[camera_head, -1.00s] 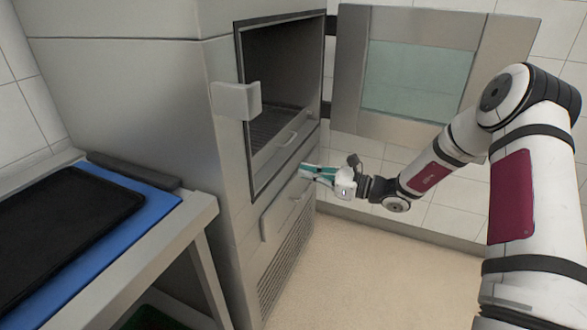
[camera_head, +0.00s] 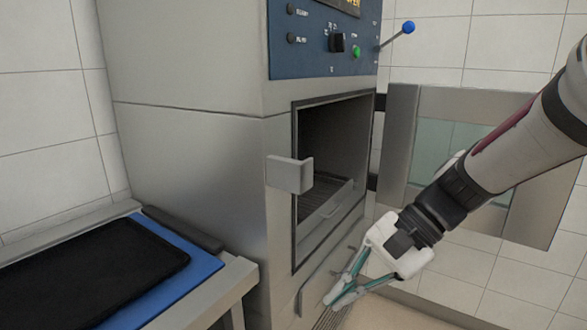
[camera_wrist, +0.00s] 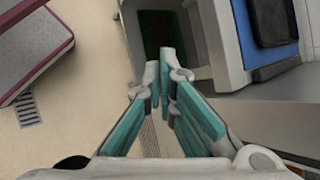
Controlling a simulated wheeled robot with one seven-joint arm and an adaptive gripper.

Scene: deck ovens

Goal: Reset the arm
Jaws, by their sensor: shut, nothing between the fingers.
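My gripper (camera_head: 335,301) is at the lower right of the head view, in front of the oven's lower front. Its teal-padded fingers point down and to the left. The fingers are shut with nothing between them; they also show in the wrist view (camera_wrist: 165,62), tips close together. The oven (camera_head: 190,150) stands in the middle, and its chamber (camera_head: 338,140) is open and dark inside. The oven door (camera_head: 400,150) with its glass pane is swung open to the right, partly behind my arm.
A table (camera_head: 238,277) at the lower left bears a blue mat (camera_head: 205,262) with a black tray (camera_head: 95,280) on it. A bracket (camera_head: 290,173) juts from the oven front. A control panel (camera_head: 310,40) with a blue-knobbed lever (camera_head: 408,27) is above. Open floor shows in the wrist view.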

